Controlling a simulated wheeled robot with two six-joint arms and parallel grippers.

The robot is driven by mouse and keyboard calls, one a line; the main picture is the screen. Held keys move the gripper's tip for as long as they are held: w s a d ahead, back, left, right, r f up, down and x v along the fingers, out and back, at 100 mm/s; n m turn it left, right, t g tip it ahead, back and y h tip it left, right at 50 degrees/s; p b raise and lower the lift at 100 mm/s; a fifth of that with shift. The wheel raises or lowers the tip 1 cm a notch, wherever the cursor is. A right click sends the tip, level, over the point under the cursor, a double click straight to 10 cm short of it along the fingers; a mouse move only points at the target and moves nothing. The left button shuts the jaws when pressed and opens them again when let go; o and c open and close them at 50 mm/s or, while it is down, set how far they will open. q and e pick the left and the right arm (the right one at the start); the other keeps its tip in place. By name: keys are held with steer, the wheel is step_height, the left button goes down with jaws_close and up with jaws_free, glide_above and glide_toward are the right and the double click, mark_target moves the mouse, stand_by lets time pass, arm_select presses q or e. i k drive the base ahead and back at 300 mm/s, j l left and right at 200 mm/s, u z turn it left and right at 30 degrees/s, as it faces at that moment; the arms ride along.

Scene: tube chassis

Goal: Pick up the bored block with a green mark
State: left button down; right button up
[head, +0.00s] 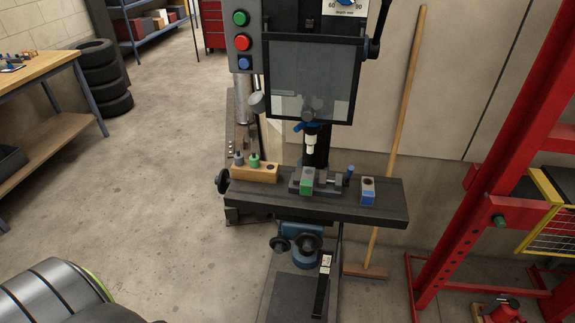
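A small grey block with a green front face (306,187) sits in a dark vise (328,187) on the drill press table. Its grey top shows, but a hole in it is too small to make out. A similar grey block with a blue mark and a dark hole in its top (368,188) stands upright on the table to the right, apart from the vise. Neither of my grippers is in view.
The clear guard (312,82) and chuck hang above the vise. A broom (397,120) leans behind; a red frame (470,190) stands right.

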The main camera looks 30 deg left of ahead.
mark_target(307, 182)
steer(key=j+u, duration=0.1)
steer(key=u, duration=0.25)
steer(key=j+u, duration=0.15)
steer(key=u, duration=0.2)
